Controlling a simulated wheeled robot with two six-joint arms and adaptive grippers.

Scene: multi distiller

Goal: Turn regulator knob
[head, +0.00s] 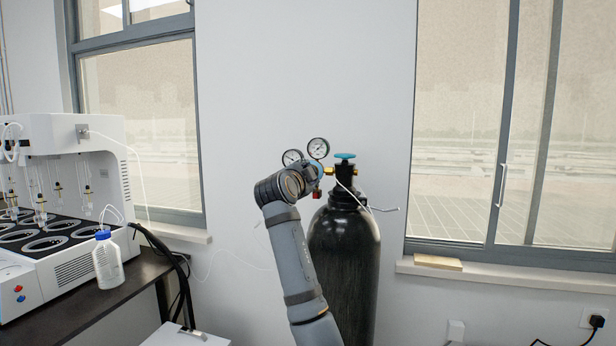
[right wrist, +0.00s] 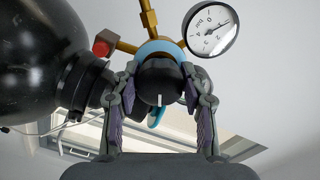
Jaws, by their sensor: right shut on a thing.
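The regulator knob (right wrist: 158,84) is black and round with a white mark near its lower edge in the right wrist view. My right gripper (right wrist: 160,76) has one finger on each side of the knob and is shut on it. A light blue ring and brass fittings (right wrist: 131,46) sit behind the knob. In the head view, my right gripper (head: 312,172) is at the regulator beside the cylinder neck, and my wrist hides the knob. A round gauge (head: 318,148) shows above it; a gauge also shows in the right wrist view (right wrist: 212,27). My left gripper is not in view.
The black gas cylinder (head: 345,250) stands right of my forearm, with a blue valve handle (head: 345,156) on top. A white distiller (head: 70,170) and a bottle (head: 107,262) stand on the dark bench at left. Windows flank the bare wall.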

